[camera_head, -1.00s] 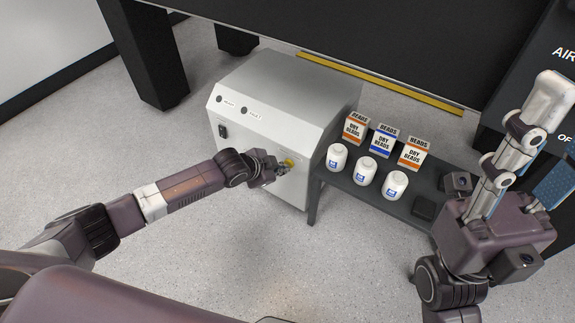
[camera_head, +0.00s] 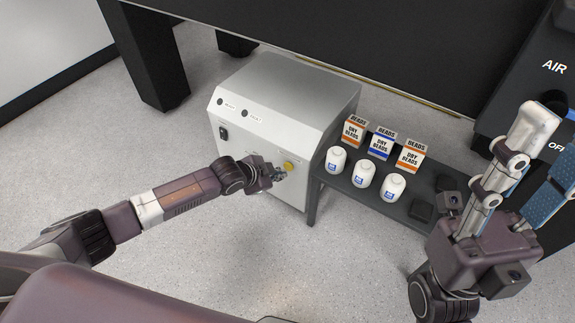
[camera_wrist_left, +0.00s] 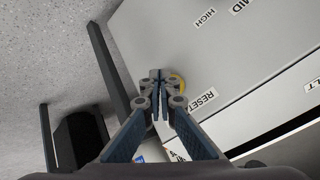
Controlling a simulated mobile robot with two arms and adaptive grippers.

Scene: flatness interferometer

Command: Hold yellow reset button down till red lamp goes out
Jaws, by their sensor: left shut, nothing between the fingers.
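The yellow reset button (camera_head: 289,165) is on the front of a light grey cabinet (camera_head: 300,95). It also shows in the left wrist view (camera_wrist_left: 179,83), partly behind my fingertips and beside the "RESET" label. My left gripper (camera_head: 281,174) is shut and empty, just left of and below the button in the head view; a small gap seems to separate them. It also shows in the left wrist view (camera_wrist_left: 158,76). Two small round lamps, a left one (camera_head: 220,101) and a right one (camera_head: 245,113), sit on the sloped panel. Both look dark, with no red glow.
My right gripper (camera_head: 553,150) is open and empty at the right. A low dark shelf (camera_head: 330,183) beside the cabinet holds several white jars (camera_head: 364,174) and bead boxes (camera_head: 381,144). A dark panel marked "AIR" (camera_head: 545,85) stands at right. Floor in front is clear.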

